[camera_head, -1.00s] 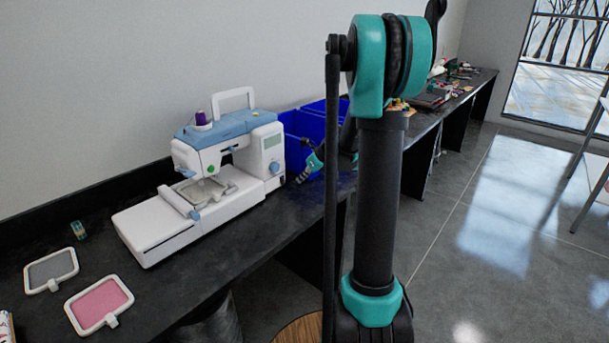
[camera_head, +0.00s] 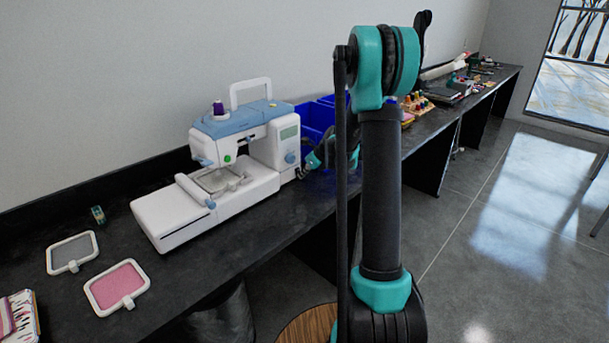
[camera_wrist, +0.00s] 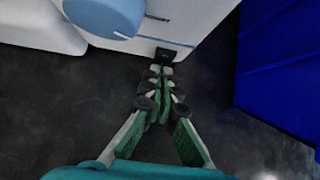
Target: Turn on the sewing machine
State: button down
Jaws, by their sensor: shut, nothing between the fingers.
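The sewing machine (camera_head: 240,165) is white with a light blue top and stands on the black counter. Its right end has a small display and a blue knob (camera_head: 292,158). In the wrist view the white side of the machine (camera_wrist: 195,22) fills the top, and a small black switch (camera_wrist: 165,55) sits low on it. My gripper (camera_wrist: 160,72) is shut and empty, its tips right at the switch; I cannot tell whether they touch it. In the head view my gripper (camera_head: 302,172) is beside the machine's lower right end, partly behind my arm.
Blue bins (camera_head: 312,118) stand just right of the machine and show in the wrist view (camera_wrist: 282,75). Two embroidery hoops, grey (camera_head: 72,252) and pink (camera_head: 117,286), lie at the left front. More items lie along the counter (camera_head: 330,195) at the far right.

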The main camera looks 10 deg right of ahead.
jog(key=shift+w+a+f, duration=0.15)
jog(key=shift+w+a, duration=0.05)
jog(key=shift+w, duration=0.05)
jog(key=shift+r, duration=0.85)
jog(key=shift+s+d, duration=0.1)
jog(key=shift+d, duration=0.05)
